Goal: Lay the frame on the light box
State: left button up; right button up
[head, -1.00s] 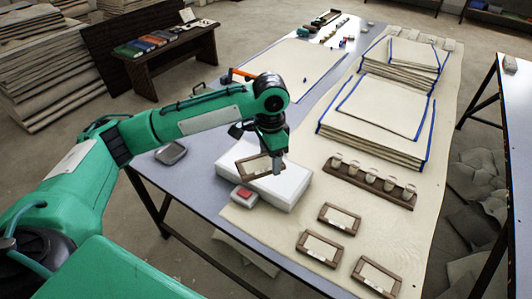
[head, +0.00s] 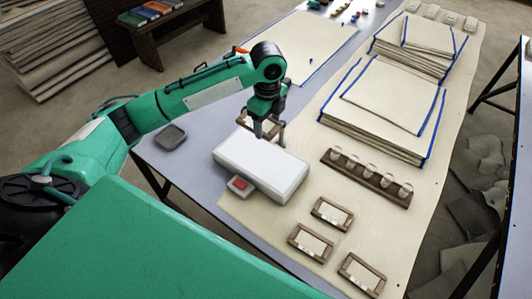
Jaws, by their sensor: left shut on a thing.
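The white light box (head: 262,166) lies on the table with its top bare. A small box with a red button (head: 241,185) sits at its near left corner. My left gripper (head: 266,134) points down at the far edge of the light box, shut on a brown wooden frame (head: 246,121). The frame appears raised and tilted, behind the gripper fingers, which hide part of it. I cannot tell whether the frame touches the light box. My right gripper is not in view.
Three similar small frames (head: 332,214) lie on the cream cloth at the near right. A wooden rack of cups (head: 367,178) stands right of the light box. Blue-edged cloth stacks (head: 380,109) lie behind it. A grey tray (head: 171,137) is at the table's left edge.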

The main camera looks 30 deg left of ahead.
aim_at(267, 125)
pick_arm(q)
notch_tip(267, 125, down, 15)
jog(key=shift+f+p, duration=0.15)
jog(key=shift+p, duration=0.45)
jog(key=shift+f, duration=0.15)
jog(key=o, duration=1)
notch_tip(267, 125, up, 12)
jog(key=shift+r+b, duration=0.2)
jog(key=shift+b, duration=0.55)
